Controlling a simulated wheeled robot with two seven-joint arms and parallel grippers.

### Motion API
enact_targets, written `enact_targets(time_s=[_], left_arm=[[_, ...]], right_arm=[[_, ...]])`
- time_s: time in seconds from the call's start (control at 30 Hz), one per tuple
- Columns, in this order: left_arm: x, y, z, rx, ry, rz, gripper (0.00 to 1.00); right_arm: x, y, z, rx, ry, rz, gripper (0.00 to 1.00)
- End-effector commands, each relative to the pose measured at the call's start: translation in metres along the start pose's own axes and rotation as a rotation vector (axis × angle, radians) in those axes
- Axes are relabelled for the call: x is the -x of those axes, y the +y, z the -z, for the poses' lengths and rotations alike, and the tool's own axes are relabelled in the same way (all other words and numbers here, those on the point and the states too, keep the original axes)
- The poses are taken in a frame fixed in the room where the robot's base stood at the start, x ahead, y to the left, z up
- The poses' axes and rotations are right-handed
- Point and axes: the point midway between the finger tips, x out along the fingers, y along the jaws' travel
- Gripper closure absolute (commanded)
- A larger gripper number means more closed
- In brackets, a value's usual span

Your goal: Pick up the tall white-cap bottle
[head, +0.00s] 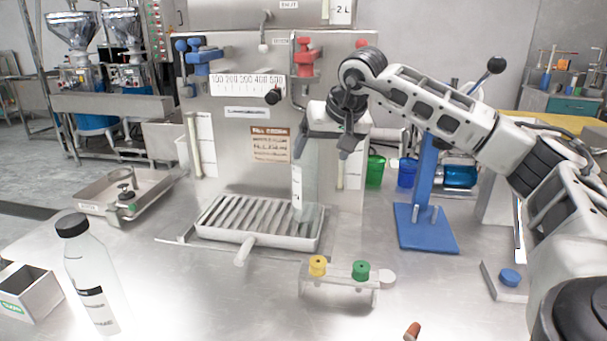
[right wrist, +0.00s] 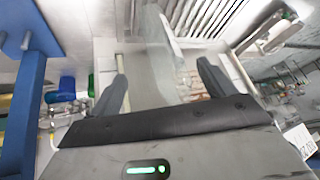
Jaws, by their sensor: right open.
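My right gripper (head: 324,147) is open, with its fingers pointing down in front of the steel machine. In the right wrist view its fingers (right wrist: 161,82) are spread. A tall translucent object (head: 297,190) with a white strip stands below it by the drain tray; it also shows as a grey see-through shape (right wrist: 165,45) beyond the fingers. I cannot make out a white cap on it. A clear bottle (head: 92,280) with a black cap stands at the front left, far from the gripper. My left gripper is not in view.
The slatted drain tray (head: 215,228) lies before the steel machine (head: 240,180). A clear stand with yellow and green knobs (head: 340,288) is in front. A blue stand (head: 428,230) is at right. A metal tray (head: 150,190) and an open box (head: 30,295) are at left.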

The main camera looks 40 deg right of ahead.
Motion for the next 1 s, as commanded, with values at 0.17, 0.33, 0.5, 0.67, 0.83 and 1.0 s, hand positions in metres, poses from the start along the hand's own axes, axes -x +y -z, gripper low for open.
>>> enact_targets(time_s=[0.17, 0.33, 0.5, 0.67, 0.83, 1.0], left_arm=[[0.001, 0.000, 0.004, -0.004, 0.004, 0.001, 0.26], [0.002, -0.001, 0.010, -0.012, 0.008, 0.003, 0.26], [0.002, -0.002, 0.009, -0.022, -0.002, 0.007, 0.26], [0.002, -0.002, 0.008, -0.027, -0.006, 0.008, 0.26], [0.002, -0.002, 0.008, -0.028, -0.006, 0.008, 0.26], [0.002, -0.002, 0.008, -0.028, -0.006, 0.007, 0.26]], right_arm=[[-0.006, -0.003, 0.011, -0.001, 0.000, 0.002, 0.18], [-0.017, -0.009, 0.029, -0.001, 0.000, 0.002, 0.18], [-0.030, -0.014, 0.048, 0.000, 0.000, 0.001, 0.18], [-0.041, -0.012, 0.045, 0.001, 0.000, 0.000, 0.18], [-0.042, -0.012, 0.045, 0.001, 0.001, 0.000, 0.18], [-0.041, -0.012, 0.045, 0.000, 0.001, 0.000, 0.60]])
